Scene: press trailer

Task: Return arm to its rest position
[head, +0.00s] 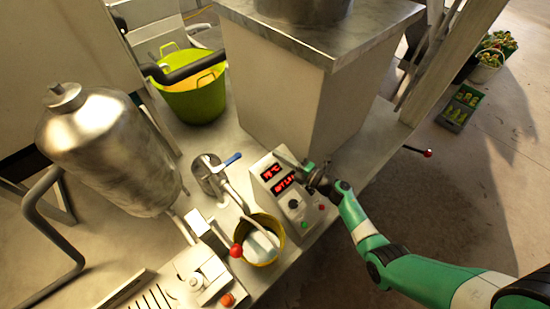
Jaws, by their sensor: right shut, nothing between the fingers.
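My right arm comes in from the lower right, green and white with dark joints. Its gripper (301,168) is at the upper right edge of the control box (288,199), near the red lit displays. The gripper is shut and holds nothing. The fingertips look close to the box, but I cannot tell whether they touch it. The box has a dark knob, a green button and a red button on its face. My left gripper is not in view.
A yellow bucket (275,229) stands beside the box. A blue-handled valve (211,172), a steel tank (105,150) and a green tub (194,101) are to the left. A large metal-topped block (290,95) stands behind. A red-knobbed lever (427,153) sticks out right.

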